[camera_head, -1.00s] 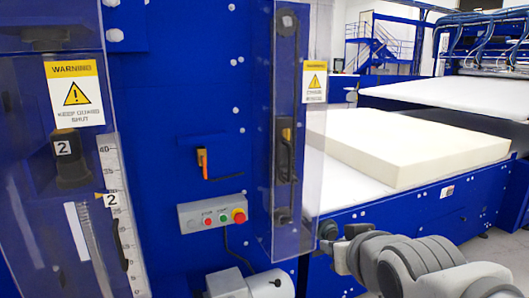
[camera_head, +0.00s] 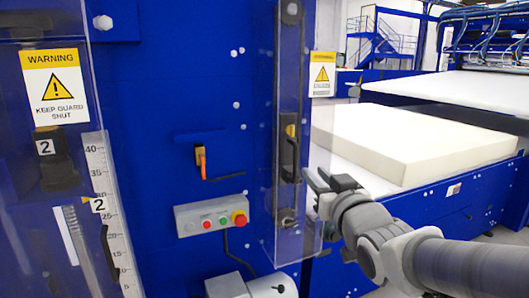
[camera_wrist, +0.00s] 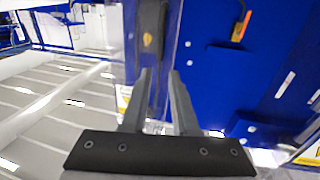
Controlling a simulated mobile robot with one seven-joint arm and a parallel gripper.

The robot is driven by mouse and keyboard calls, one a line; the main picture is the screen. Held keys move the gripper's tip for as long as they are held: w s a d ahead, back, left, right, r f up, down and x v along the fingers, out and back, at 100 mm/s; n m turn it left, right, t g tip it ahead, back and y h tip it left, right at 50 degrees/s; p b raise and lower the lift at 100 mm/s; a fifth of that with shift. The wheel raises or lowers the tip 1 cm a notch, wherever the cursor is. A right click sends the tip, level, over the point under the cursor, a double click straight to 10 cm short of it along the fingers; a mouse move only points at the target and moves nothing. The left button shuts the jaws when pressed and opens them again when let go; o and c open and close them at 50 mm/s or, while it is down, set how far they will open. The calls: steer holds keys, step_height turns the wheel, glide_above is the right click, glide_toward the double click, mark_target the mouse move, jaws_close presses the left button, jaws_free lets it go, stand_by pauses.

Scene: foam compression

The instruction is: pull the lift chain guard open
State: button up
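The lift chain guard (camera_head: 264,215) is a clear panel over a vertical chain strip on the blue machine, right of centre in the head view. It appears closed. A dark vertical handle (camera_head: 288,160) shows at its middle. My gripper (camera_head: 316,173) is just right of the guard's edge, its fingers pointing toward the handle. In the wrist view, my gripper (camera_wrist: 160,72) has its two fingers apart, with nothing clearly held. A dark upright piece (camera_wrist: 150,25), likely the handle, lies just beyond the fingertips. Whether they touch it I cannot tell.
A control box (camera_head: 212,216) with buttons and an orange-handled switch (camera_head: 202,163) sit left of the guard. Another clear guard with a warning label (camera_head: 56,88) stands far left. A white foam block (camera_head: 410,142) lies on the table at right.

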mark_target(296, 153)
steer(key=w, duration=0.4)
steer(key=w+a, duration=0.1)
steer(key=w, duration=0.4)
steer(key=w+p, duration=0.1)
steer(key=w, duration=0.3)
steer(key=shift+w+a, duration=0.3)
steer(key=shift+c, duration=0.3)
jaws_close()
stand_by(0.7)
